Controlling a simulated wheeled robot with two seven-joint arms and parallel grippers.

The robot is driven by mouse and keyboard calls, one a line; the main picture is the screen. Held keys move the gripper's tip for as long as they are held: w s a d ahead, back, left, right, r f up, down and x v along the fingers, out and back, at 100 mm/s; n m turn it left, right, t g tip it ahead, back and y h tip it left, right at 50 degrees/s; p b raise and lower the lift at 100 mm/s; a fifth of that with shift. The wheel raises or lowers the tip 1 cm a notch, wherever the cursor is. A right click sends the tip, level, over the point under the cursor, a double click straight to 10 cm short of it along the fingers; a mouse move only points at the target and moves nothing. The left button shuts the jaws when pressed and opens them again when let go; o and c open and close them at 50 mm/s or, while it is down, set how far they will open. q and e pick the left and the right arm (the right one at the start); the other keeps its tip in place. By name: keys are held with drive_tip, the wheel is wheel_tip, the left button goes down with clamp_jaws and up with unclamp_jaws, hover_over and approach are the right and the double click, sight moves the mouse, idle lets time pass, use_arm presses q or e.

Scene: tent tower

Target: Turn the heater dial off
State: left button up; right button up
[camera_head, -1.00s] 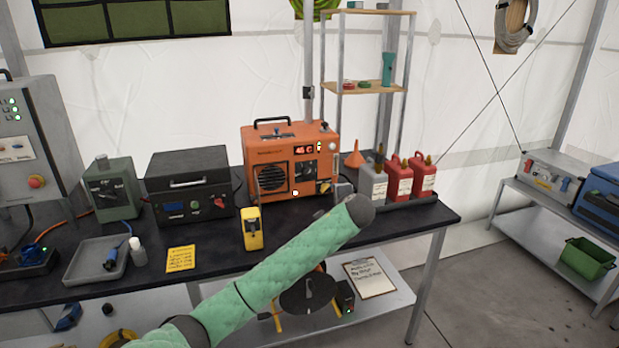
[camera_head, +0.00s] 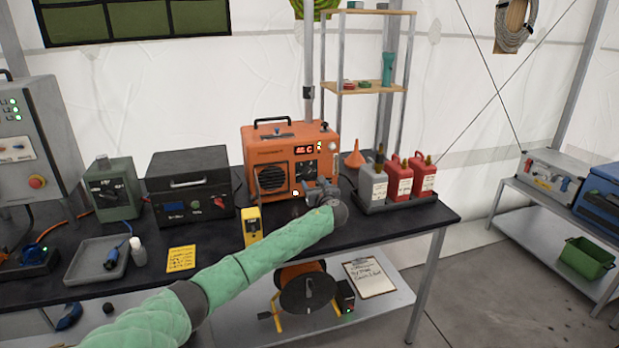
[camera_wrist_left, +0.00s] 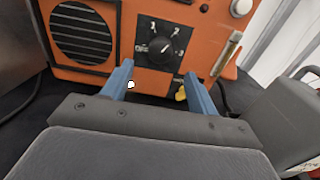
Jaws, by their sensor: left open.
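The orange heater (camera_head: 292,155) stands at the back of the black table, with a lit red display above its dial. Its black dial (camera_wrist_left: 161,51) sits on a dark square plate in the left wrist view, with marks 1 and 2 above it. I cannot tell surely which mark it points to. My left gripper (camera_wrist_left: 158,82) is open, its two blue fingers pointing at the heater front below the dial, apart from the knob and with nothing between them. In the head view the gripper (camera_head: 322,188) is in front of the heater's lower right. My right gripper is out of view.
Red and grey bottles (camera_head: 398,180) stand in a tray right of the heater, near my gripper. A yellow handheld device (camera_head: 251,226) stands in front of the heater. A black box (camera_head: 190,188) is at its left. An orange funnel (camera_head: 355,158) is behind.

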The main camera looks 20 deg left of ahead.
sight(308, 175)
use_arm(q)
drive_tip(key=shift+p+x, duration=0.6)
drive_tip(key=shift+x, duration=2.7)
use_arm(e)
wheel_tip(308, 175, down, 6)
use_arm(q)
drive_tip(key=shift+c, duration=0.5)
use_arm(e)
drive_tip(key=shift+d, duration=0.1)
use_arm(q)
drive_tip(key=shift+f, duration=0.1)
drive_tip(key=c, duration=0.9)
